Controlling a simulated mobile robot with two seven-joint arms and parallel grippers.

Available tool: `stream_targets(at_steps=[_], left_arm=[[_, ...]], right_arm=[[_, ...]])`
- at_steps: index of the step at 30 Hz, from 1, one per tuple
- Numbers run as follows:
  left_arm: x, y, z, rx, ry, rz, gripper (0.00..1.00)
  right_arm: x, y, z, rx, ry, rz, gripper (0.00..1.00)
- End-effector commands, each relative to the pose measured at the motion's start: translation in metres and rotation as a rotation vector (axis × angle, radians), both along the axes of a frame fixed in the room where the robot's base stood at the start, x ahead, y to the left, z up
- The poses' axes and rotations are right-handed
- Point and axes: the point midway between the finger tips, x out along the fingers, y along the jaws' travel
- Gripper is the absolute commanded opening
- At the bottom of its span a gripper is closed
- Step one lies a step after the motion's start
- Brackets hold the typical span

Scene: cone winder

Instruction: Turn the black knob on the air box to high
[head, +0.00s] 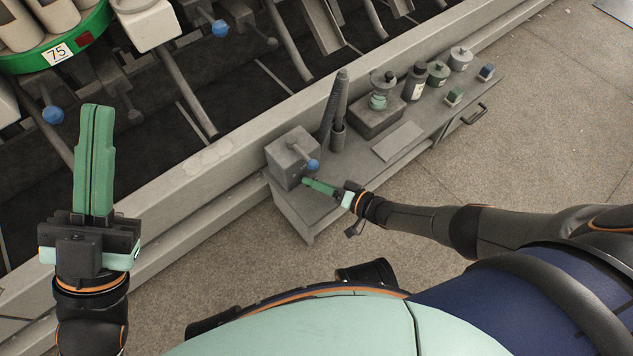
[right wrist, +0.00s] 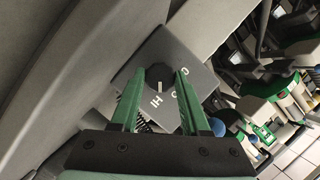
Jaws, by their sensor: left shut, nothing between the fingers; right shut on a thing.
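The air box (head: 283,160) is a grey box on the left end of the grey bench. Its face also shows in the right wrist view (right wrist: 190,58), with the black knob (right wrist: 159,76) between my green fingers. A pale mark on the knob points down in the picture, near the letters HI; the other lettering is partly hidden by a finger. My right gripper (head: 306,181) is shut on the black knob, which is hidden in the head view. My left gripper (head: 97,108) is shut and empty, raised at the left, away from the box.
A blue ball-ended lever (head: 313,165) sits at the air box, just above my right fingers. Behind it on the bench (head: 352,165) stand a dark rod holder (head: 338,137), bottles and jars (head: 414,83). The winding machine (head: 160,165) runs behind the bench. The floor in front is clear.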

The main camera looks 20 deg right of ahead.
Motion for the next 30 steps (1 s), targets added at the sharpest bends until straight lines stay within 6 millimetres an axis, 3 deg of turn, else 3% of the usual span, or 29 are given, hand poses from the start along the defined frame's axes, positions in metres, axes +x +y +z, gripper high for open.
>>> stream_targets(at_steps=[22,23,30], left_arm=[[0.0002,0.0003,0.0,0.001,0.0,0.001,0.0],[0.0002,0.0003,0.0,0.001,0.0,0.001,0.0],[0.0002,0.0003,0.0002,0.001,-0.001,0.001,0.0]], right_arm=[[0.0011,-0.0004,0.0001,0.061,0.023,-0.004,0.0],[0.0011,-0.0004,0.0001,0.061,0.022,-0.005,0.48],[0.0008,-0.0003,-0.0001,0.06,0.021,-0.003,0.75]])
